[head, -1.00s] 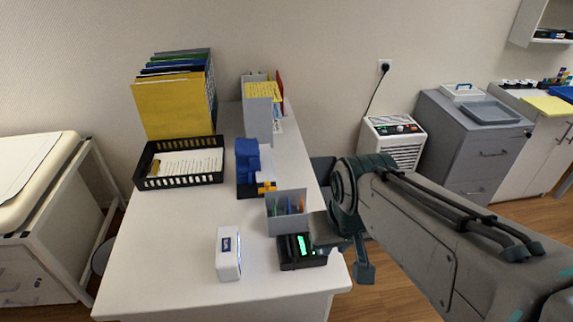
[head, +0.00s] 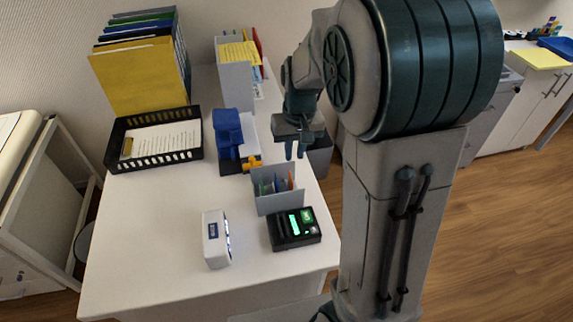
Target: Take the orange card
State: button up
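The orange card (head: 291,181) stands upright in a small grey holder (head: 279,204) on the white desk, at the holder's right side. Only its upper part shows; the holder's front wall hides the rest. Green and blue cards (head: 276,184) stand to its left in the same holder. My gripper (head: 295,154) points down just behind and above the holder, near the desk's right edge. Its two fingers are apart with nothing seen between them. It appears apart from the orange card.
A black card terminal (head: 295,231) with a green screen sits in front of the holder. A white device (head: 216,240) stands to its left. A blue-and-black punch or stapler (head: 228,133), a black tray (head: 155,154) and a grey file box (head: 236,86) are behind. The desk's front left is clear.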

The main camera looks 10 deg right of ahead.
jog(key=w+f+b, duration=0.1)
jog(key=f+b, duration=0.1)
jog(key=f, duration=0.2)
jog(key=w+f+b, duration=0.1)
jog(key=f+b, duration=0.2)
jog(key=f, duration=0.2)
jog(key=w+f+b, duration=0.1)
jog(key=f+b, duration=0.1)
jog(key=f, duration=0.2)
jog(key=shift+w+f+b, duration=0.2)
jog(key=shift+w+b, duration=0.1)
jog(key=shift+w, duration=0.05)
jog(key=shift+c, duration=0.2)
grip_shut()
notch_tip(320, 180, up, 5)
jog(key=p, duration=0.4)
jog(key=shift+d, duration=0.1)
jog(key=shift+r, duration=0.1)
